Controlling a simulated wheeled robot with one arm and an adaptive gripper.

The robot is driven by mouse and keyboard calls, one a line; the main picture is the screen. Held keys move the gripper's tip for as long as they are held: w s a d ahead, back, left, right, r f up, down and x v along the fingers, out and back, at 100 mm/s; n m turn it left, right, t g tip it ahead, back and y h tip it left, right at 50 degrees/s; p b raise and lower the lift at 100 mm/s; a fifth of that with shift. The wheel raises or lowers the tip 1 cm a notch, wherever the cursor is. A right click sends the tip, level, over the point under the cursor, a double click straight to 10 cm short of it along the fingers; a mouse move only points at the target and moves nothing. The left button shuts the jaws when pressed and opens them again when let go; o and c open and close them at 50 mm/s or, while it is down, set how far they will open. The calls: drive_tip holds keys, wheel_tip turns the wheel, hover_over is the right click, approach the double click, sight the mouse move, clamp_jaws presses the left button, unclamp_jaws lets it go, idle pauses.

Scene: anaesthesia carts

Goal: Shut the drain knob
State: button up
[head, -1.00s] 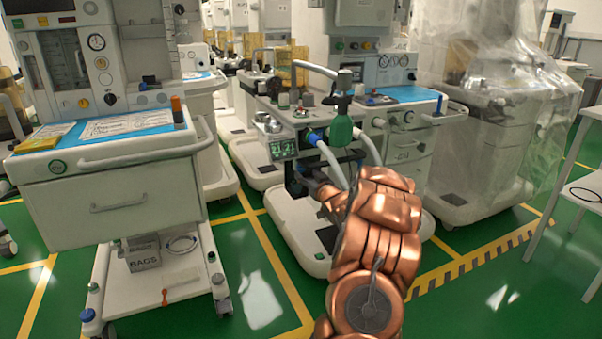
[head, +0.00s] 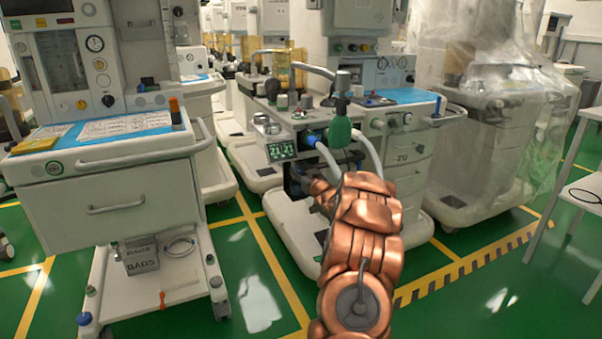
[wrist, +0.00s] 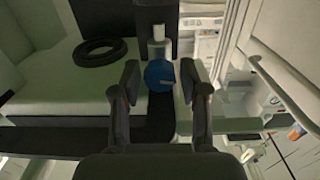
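A round blue knob (wrist: 159,75) on a short pale metallic stem shows in the wrist view. It appears between and beyond the fingertips of my gripper (wrist: 160,82). I take it to be the drain knob. My gripper is open, one finger on each side of the knob in the picture; I cannot tell whether either finger touches it. In the head view, my copper arm reaches low toward the front of the middle anaesthesia cart (head: 283,226) and hides the knob and most of the gripper.
A dark ring (wrist: 100,52) lies on a pale surface left of the knob. White hoses (head: 329,158) and a green bag (head: 340,131) hang above my arm. A drawer cart (head: 112,207) stands left, a plastic-covered cart (head: 490,150) right.

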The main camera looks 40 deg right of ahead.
clamp_jaws()
drive_tip(key=shift+r+p, duration=0.15)
drive_tip(key=shift+p, duration=0.25)
drive_tip(key=shift+r+m+p, duration=0.15)
drive_tip(key=shift+m+p, duration=0.25)
drive_tip(key=shift+p, duration=0.65)
drive_tip(key=m+p, duration=0.2)
drive_tip(key=p, duration=0.3)
drive_tip(key=shift+m+p, duration=1)
drive_tip(key=shift+p, duration=0.35)
drive_tip(key=shift+f, duration=0.2)
